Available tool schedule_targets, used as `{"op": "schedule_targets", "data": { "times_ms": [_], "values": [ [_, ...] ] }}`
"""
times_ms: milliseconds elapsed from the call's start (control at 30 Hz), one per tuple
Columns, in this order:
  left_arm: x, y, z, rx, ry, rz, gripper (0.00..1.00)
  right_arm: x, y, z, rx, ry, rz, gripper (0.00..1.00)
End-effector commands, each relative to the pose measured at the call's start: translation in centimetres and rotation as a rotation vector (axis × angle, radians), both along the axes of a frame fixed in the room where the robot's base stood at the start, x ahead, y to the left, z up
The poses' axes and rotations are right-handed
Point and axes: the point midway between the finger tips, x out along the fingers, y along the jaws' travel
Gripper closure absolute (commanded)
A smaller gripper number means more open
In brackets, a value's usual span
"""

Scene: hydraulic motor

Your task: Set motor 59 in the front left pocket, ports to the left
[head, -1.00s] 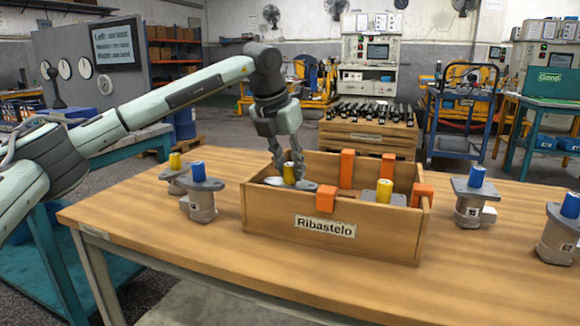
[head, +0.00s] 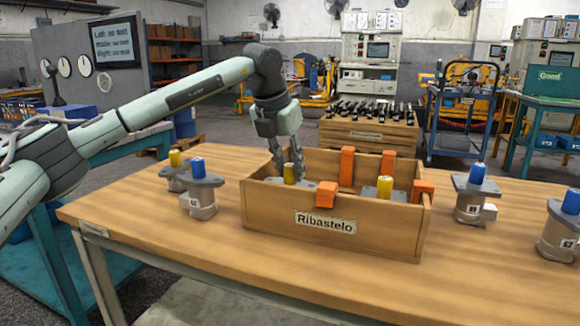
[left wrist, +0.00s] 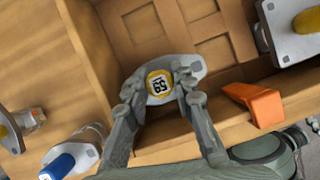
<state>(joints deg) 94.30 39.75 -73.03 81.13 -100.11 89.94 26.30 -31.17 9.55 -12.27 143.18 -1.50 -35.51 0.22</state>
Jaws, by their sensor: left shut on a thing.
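Motor 59, with a yellow cap (head: 290,173) and grey flange, is inside the left part of the wooden crate (head: 275,220), near the front wall. In the left wrist view its cap (left wrist: 159,84) reads 59, and its flange (left wrist: 184,68) spreads beside the crate's front left corner. My left gripper (head: 283,172) reaches down from above, its fingers closed on either side of the cap. The motor's body and ports are hidden below the flange and behind the front wall, so I cannot tell whether it touches the floor. My right gripper is not in view.
Orange blocks (head: 326,194) stand along the crate's walls. Another yellow-capped motor (head: 385,187) is in the crate's right part. Blue-capped motors (head: 198,190) (head: 474,195) and a yellow-capped one (head: 175,170) stand on the table outside. The table in front of the crate is clear.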

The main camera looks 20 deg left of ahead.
Motion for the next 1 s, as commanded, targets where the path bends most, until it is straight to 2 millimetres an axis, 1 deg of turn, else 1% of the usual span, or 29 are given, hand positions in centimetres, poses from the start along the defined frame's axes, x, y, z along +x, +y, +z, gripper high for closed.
{"op": "schedule_targets", "data": {
  "times_ms": [100,133,300,500,533,667,767,1000],
  "values": [
    [0.0,0.0,0.1,-0.002,-0.005,0.0,1.0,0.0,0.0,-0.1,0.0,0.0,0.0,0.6],
    [0.1,0.0,0.1,-0.002,-0.006,0.0,0.72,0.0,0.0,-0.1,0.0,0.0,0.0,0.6],
    [0.0,0.0,0.0,-0.001,-0.003,0.0,0.51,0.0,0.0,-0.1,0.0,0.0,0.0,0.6],
    [0.0,0.0,-0.1,0.0,-0.001,0.0,0.51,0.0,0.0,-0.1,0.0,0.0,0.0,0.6],
    [0.0,0.0,-0.3,0.001,0.004,0.0,0.51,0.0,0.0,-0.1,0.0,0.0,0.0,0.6],
    [-0.2,0.1,0.1,0.0,0.002,0.0,0.51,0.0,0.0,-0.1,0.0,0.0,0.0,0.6],
    [-0.6,0.1,1.3,-0.001,-0.001,0.0,0.51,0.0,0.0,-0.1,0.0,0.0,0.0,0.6],
    [-2.4,0.6,6.1,0.0,-0.003,-0.001,0.51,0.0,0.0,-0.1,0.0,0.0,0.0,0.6]
  ]
}}
